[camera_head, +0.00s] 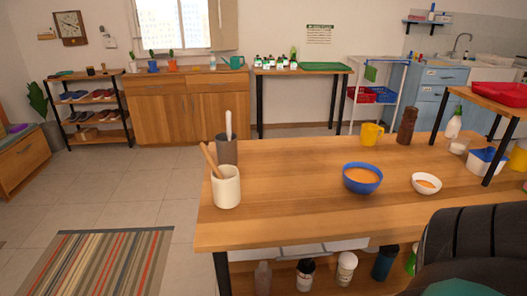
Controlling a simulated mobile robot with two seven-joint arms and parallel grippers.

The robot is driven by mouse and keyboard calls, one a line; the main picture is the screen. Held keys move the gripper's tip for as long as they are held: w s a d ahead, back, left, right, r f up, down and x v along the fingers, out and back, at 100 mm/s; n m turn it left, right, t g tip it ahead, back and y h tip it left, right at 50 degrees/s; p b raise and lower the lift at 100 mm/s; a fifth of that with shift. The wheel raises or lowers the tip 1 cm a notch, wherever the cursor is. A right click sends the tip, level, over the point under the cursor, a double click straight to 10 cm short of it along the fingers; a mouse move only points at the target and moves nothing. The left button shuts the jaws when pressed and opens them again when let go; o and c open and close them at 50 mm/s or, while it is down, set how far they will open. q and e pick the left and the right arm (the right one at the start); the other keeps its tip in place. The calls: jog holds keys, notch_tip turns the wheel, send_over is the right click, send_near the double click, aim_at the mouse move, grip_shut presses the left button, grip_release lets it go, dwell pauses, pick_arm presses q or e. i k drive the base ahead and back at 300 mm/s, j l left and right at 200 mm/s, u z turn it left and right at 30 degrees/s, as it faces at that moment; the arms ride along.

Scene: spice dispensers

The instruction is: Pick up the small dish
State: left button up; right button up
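Neither of my grippers is in view, and nothing touches the dish that I can see.
A cream crock (226,190) with wooden utensils and a brown cup (227,150) stand at the table's left end. A yellow mug (372,134) and a brown grinder (407,127) are behind the bowls. A dark ribbed shape (480,240) fills the lower right.

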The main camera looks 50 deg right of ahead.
aim_at(424, 183)
jog(key=z, duration=2.65)
jog(key=i+l+u, duration=0.1)
jog(key=u, duration=0.7)
jog(key=i+l+u, duration=0.1)
jog(key=l+u, duration=0.65)
